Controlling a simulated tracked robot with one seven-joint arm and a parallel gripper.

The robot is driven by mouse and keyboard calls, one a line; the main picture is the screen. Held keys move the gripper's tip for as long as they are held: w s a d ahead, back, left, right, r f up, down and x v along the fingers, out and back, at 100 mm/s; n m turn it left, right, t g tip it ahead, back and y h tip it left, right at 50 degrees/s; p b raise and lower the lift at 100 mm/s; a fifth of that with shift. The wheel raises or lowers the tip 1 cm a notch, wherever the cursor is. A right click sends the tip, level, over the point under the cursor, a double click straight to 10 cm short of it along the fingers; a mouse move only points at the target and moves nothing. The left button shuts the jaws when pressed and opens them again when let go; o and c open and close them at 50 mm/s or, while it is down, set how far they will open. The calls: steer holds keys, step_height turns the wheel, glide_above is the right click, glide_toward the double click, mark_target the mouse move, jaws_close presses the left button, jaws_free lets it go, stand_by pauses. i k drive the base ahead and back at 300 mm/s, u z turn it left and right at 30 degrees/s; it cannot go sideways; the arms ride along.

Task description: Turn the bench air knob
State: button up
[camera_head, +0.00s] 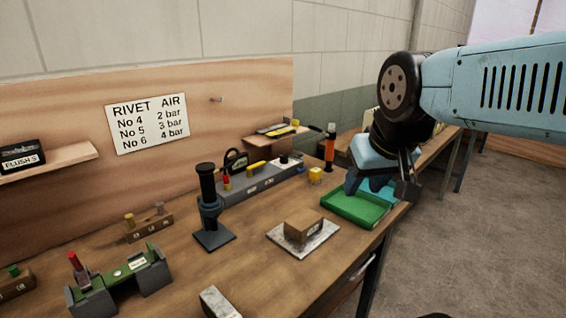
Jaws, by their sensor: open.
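A long grey unit (262,182) lies along the back of the bench, with a round dark gauge (236,162) at its left part. On it are a small red-topped part (226,181) and a yellow handle (256,167). A small yellow block-like part (315,174) stands at its right front. I cannot tell which of these is the air knob. My gripper (382,191) is open, pointing down over the green tray (357,208) at the bench's right end, right of the grey unit and apart from it. The arm hides what lies behind it.
A dark upright tool (209,205) stands left of the grey unit's front. A brown block (303,225) sits on a pale plate (288,240). An orange and black tool (330,150) stands near the gripper. A green fixture (125,276) is front left. Bare wood lies mid-bench.

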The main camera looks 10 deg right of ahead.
mark_target(284, 159)
steer(key=u, duration=1.35)
steer(key=k, duration=1.2)
steer(key=z, duration=0.95)
steer(key=i, duration=1.7)
